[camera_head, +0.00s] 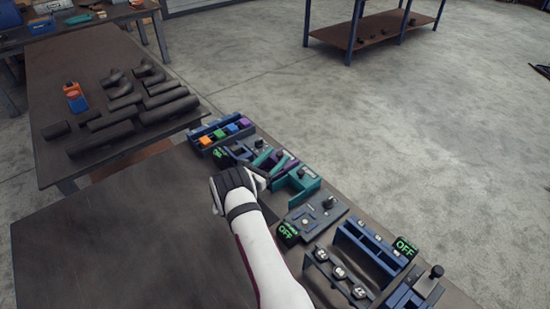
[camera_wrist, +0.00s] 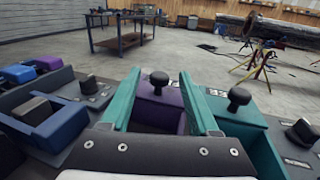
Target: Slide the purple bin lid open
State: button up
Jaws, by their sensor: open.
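A dark opening shows in front of the lid. In the head view, a bit of purple (camera_head: 291,156) shows between the teal pieces.
A second black knob (camera_wrist: 239,97) stands on a teal unit to the right. A blue rack (camera_head: 222,133) with coloured blocks lies beyond the bins. Panels with OFF displays (camera_head: 289,231) line the bench's right edge. The bench (camera_head: 110,235) left of my arm is clear.

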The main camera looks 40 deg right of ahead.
grip_shut()
dwell(1.3)
